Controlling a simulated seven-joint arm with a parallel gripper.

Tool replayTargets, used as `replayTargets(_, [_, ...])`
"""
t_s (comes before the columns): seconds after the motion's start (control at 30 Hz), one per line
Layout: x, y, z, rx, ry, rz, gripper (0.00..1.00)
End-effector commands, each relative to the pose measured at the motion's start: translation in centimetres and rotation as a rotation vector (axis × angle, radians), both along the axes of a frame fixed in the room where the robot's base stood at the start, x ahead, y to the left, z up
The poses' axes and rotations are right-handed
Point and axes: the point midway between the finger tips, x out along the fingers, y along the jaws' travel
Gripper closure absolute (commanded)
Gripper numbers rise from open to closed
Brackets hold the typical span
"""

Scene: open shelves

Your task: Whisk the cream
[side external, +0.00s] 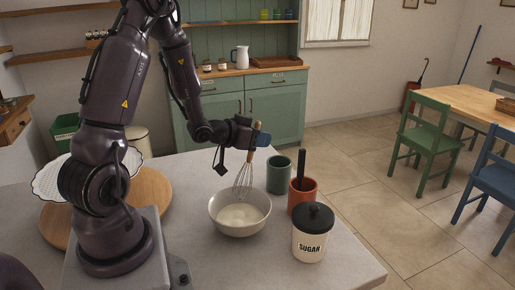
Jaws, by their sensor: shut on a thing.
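My gripper (255,135) is shut on the wooden handle of a whisk (243,182). The whisk hangs almost upright, slightly tilted, with its wire loops down over the bowl. A light grey bowl (219,218) stands on the counter below it. Pale cream (240,214) lies in the bottom of the bowl. The wire end overlaps the bowl's far rim in this view, and I cannot tell whether it touches the cream.
A green cup (279,175), an orange cup (302,197) with a dark handle in it and a sugar jar (313,240) with a black lid stand right of the bowl. A round wooden board (150,193) lies at left. The counter's front (225,268) is clear.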

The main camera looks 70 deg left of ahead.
Motion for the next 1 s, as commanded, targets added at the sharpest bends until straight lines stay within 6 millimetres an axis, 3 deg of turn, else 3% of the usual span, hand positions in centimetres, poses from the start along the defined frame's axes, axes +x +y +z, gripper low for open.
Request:
replayTargets(0.33, [1.1,0.6,2.9,0.001,-0.002,-0.001,1.00])
replayTargets(0.53, [1.1,0.6,3.6,0.003,-0.002,-0.001,1.00])
replayTargets(1.0, [1.1,0.6,7.8,0.002,-0.003,0.000,1.00])
